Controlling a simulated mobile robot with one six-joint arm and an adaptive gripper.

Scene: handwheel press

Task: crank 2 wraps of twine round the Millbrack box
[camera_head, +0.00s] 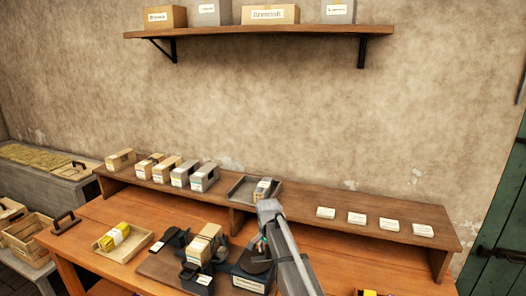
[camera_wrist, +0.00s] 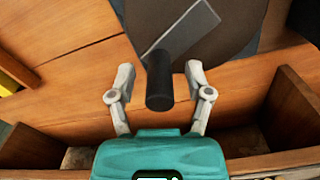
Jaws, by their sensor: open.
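In the wrist view a black upright crank knob (camera_wrist: 159,88) stands on a grey crank arm (camera_wrist: 185,32) over a dark round wheel (camera_wrist: 225,45). My gripper (camera_wrist: 160,82) is open, with one finger on each side of the knob and a gap on both sides. In the head view my gripper (camera_head: 262,245) is over the right part of the dark press (camera_head: 228,272), and my arm hides much of the wheel there. A tan box (camera_head: 204,243) with a pale label sits in the press. Its label is too small to read, and no twine can be made out.
A raised shelf (camera_head: 300,207) behind the press holds several boxes at left, a grey tray (camera_head: 240,191) and several white cards at right. A wooden tray (camera_head: 123,254) with a yellow bundle stands left of the press. Bare bench (camera_head: 330,262) shows at right.

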